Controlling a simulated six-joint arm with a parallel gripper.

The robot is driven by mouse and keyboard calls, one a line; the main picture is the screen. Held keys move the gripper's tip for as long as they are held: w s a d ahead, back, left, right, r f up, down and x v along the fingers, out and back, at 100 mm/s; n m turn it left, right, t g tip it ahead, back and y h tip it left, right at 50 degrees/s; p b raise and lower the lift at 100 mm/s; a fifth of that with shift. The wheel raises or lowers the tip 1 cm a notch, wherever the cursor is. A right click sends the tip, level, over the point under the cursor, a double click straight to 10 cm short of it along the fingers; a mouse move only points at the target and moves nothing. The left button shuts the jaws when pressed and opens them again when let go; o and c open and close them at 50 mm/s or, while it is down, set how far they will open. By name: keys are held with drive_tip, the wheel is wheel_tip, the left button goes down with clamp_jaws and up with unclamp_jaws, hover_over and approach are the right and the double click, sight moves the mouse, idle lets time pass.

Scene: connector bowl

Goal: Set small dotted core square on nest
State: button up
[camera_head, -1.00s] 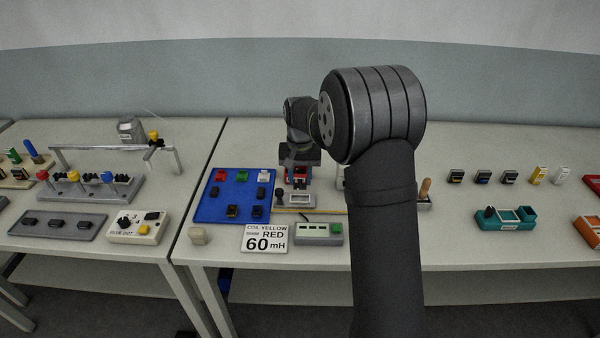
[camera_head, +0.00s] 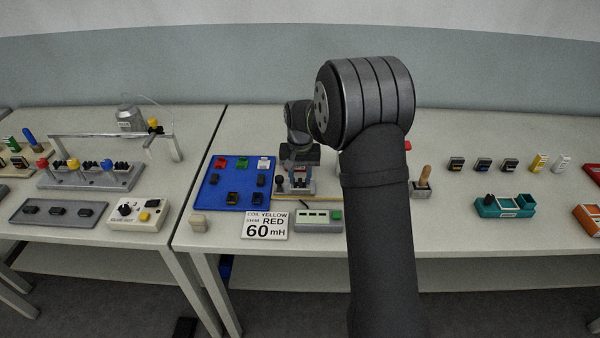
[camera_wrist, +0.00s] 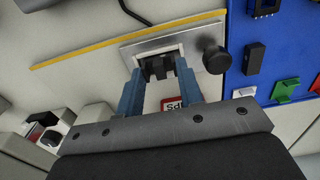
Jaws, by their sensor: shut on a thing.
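My gripper (camera_head: 299,182) has blue fingers, and in the wrist view (camera_wrist: 160,78) they are shut on a small dark core (camera_wrist: 159,68). The core is at the opening of the nest (camera_wrist: 201,37), a grey plate with a pale recess and a round black knob at one side. The nest also shows in the head view (camera_head: 301,194), under the gripper. I cannot tell whether the core touches the nest floor. Dots on the core are too small to make out.
A blue tray (camera_head: 212,195) with coloured and dark pieces lies left of the nest. A yellow strip (camera_wrist: 72,55) runs alongside it. A meter box (camera_head: 318,218) and a sign reading 60 mH (camera_head: 264,226) stand in front. A wooden-handled tool (camera_head: 424,180) is to the right.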

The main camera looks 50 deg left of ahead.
drive_tip(key=shift+f, duration=0.1)
idle(0.3)
drive_tip(key=o, duration=1.1)
drive_tip(key=shift+c, duration=0.2)
wheel_tip(320, 180, up, 18)
drive_tip(key=shift+f, duration=0.25)
drive_tip(key=shift+f, duration=0.1)
wheel_tip(320, 180, down, 17)
drive_tip(key=shift+f, duration=0.1)
drive_tip(key=shift+r, duration=0.2)
